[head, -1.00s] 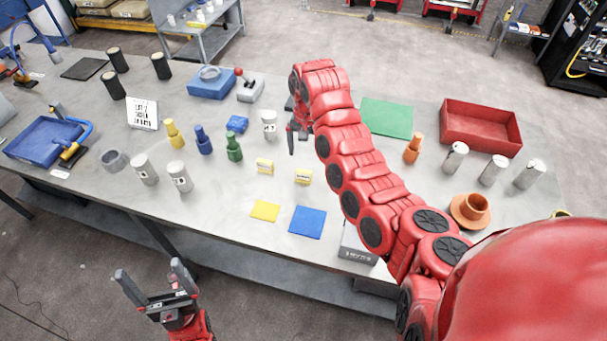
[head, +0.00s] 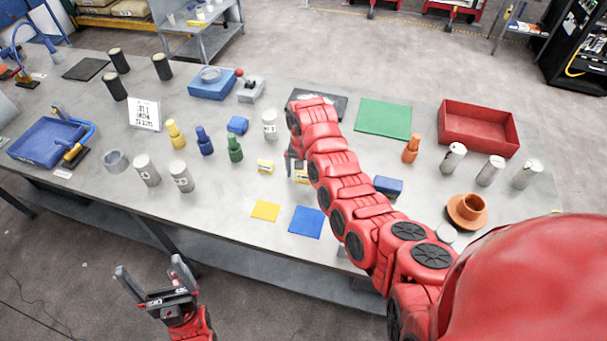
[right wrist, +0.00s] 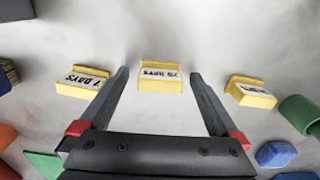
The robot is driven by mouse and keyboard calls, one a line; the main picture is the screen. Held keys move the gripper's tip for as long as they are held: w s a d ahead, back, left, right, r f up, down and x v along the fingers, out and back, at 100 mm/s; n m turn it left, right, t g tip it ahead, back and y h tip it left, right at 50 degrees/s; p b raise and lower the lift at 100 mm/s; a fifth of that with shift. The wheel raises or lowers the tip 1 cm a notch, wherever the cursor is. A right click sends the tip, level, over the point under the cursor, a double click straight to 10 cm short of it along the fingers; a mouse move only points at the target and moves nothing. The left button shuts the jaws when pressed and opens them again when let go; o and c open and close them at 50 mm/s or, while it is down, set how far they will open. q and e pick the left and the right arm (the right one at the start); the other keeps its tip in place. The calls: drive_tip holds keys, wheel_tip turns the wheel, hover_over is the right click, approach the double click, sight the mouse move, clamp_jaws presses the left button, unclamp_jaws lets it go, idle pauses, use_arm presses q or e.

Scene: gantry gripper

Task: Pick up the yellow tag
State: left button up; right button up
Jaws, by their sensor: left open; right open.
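Several small yellow tags with white labels stand on the grey table. In the right wrist view, one tag (right wrist: 160,78) is centred between the fingertips of my right gripper (right wrist: 159,76), another (right wrist: 82,83) is to the left, and a third (right wrist: 250,92) to the right. In the head view, one tag (head: 265,166) stands clear. Another (head: 301,174) is partly hidden by my right gripper (head: 290,167), and my arm hides the third. My right gripper is open and empty; whether it touches the tag cannot be told. My left gripper (head: 150,269) is open and empty before the table.
A flat yellow square (head: 265,211) and a blue square (head: 307,222) lie near the front edge. A green bottle (head: 235,149) and a blue block (head: 237,125) stand left of my right gripper. A blue box (head: 388,186) is right of my arm.

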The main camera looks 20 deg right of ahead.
drive_tip(key=c, duration=1.4)
